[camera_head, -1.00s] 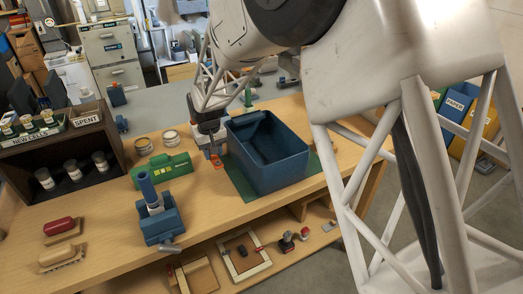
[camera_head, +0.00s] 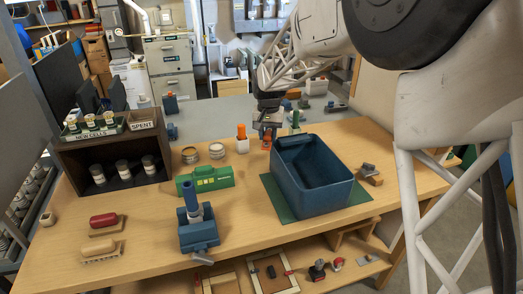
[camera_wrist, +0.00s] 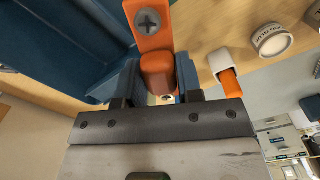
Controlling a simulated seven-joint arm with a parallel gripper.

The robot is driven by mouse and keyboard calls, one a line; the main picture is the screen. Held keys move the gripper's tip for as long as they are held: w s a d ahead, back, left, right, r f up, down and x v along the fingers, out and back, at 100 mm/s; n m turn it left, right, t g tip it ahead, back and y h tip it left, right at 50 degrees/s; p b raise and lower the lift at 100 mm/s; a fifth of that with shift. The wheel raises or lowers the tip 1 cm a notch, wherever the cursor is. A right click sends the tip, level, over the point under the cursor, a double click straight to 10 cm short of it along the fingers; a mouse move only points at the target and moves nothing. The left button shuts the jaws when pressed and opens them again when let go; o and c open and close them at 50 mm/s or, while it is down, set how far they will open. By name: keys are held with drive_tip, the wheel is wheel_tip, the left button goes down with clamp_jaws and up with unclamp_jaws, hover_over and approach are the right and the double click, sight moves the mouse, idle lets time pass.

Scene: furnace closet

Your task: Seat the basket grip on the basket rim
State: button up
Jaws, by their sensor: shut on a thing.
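The dark blue basket (camera_head: 318,193) stands open and upright on a green mat (camera_head: 281,202) on the wooden bench. My gripper (camera_head: 267,137) is just beside the basket's back left corner, above the bench. It is shut on the orange basket grip (camera_head: 266,143). In the wrist view the grip (camera_wrist: 149,24) shows an orange plate with a dark cross-head screw and a rounded knob between my fingers (camera_wrist: 155,85). The basket wall (camera_wrist: 65,45) is close at the left there. I cannot tell whether the grip touches the rim; my gripper hides part of it.
A green box (camera_head: 206,180) and a blue tool stand (camera_head: 198,233) are left of the basket.

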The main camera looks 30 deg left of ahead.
drive_tip(key=w+d+r+m, duration=0.6)
drive_tip(key=w+r+m, duration=0.2)
drive_tip(key=m, duration=0.4)
drive_tip(key=shift+w+d+r+m, duration=0.2)
drive_tip(key=shift+w+m, duration=0.2)
drive_tip(key=shift+w, duration=0.4)
drive_tip(key=shift+f, duration=0.15)
hover_over(295, 139)
drive_tip(key=shift+f, duration=3.75)
drive_tip(key=shift+f, duration=1.6)
drive_tip(key=o, duration=1)
drive_tip(key=shift+a+r, duration=0.1)
drive_tip(key=shift+r, duration=0.1)
drive_tip(key=shift+r, duration=3.8)
